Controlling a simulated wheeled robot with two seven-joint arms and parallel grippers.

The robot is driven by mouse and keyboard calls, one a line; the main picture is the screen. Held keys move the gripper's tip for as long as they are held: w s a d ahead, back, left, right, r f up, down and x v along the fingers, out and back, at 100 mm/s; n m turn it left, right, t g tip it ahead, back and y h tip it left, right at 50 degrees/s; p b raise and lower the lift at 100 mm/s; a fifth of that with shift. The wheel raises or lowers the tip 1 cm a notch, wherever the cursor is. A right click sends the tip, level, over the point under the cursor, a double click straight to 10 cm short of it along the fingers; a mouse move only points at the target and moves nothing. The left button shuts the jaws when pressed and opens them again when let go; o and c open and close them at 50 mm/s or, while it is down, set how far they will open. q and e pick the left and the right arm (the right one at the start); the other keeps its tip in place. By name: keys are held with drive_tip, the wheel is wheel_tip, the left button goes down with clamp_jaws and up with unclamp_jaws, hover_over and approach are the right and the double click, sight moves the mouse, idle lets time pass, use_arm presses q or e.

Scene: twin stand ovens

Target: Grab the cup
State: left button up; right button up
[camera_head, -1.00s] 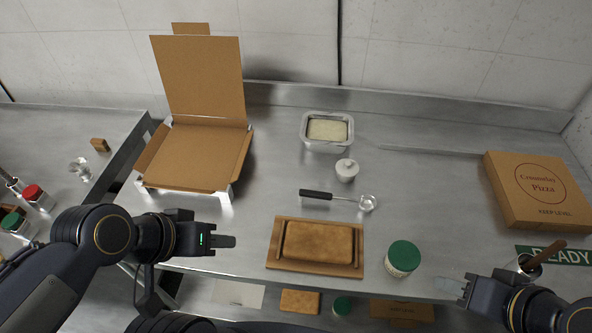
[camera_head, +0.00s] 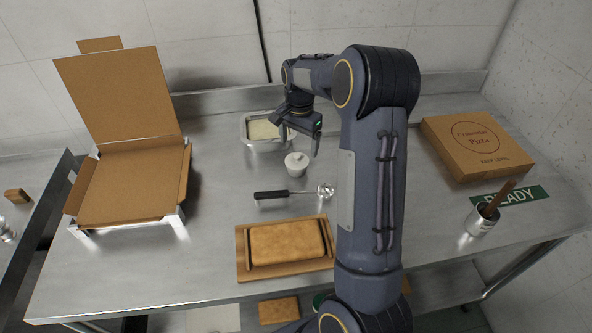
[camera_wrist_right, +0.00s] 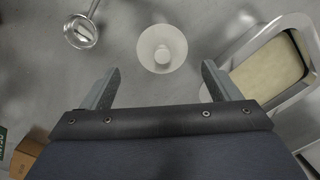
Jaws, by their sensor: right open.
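The cup (camera_head: 296,165) is small, white and round and stands upright on the steel counter, in front of the metal tub. In the right wrist view the cup (camera_wrist_right: 162,48) lies just beyond the fingertips, midway between them, with a paler round part at its centre. My right gripper (camera_head: 300,140) is open and empty, near the cup on its far side. In the right wrist view the right gripper (camera_wrist_right: 160,72) shows its fingers spread on either side, not touching the cup. My left gripper is out of view.
The metal tub (camera_head: 247,130) stands close behind the cup. A black-handled ladle (camera_head: 270,194) lies in front, above a wooden board (camera_head: 242,262) with a brown block. An open pizza box (camera_head: 130,185) is left; a closed one (camera_head: 480,145) and a metal pot (camera_head: 482,221) are right.

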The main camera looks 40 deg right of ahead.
sight(298, 155)
drive_tip(key=shift+w+d+f, duration=0.1)
drive_tip(key=shift+d+f, duration=0.05)
drive_tip(key=shift+f, duration=0.4)
drive_tip(key=f+p, duration=0.1)
drive_tip(key=f, duration=0.6)
drive_tip(key=shift+w+a+p, duration=0.1)
drive_tip(key=shift+a+p, duration=0.1)
drive_tip(key=shift+p, duration=0.2)
drive_tip(key=c, duration=0.9)
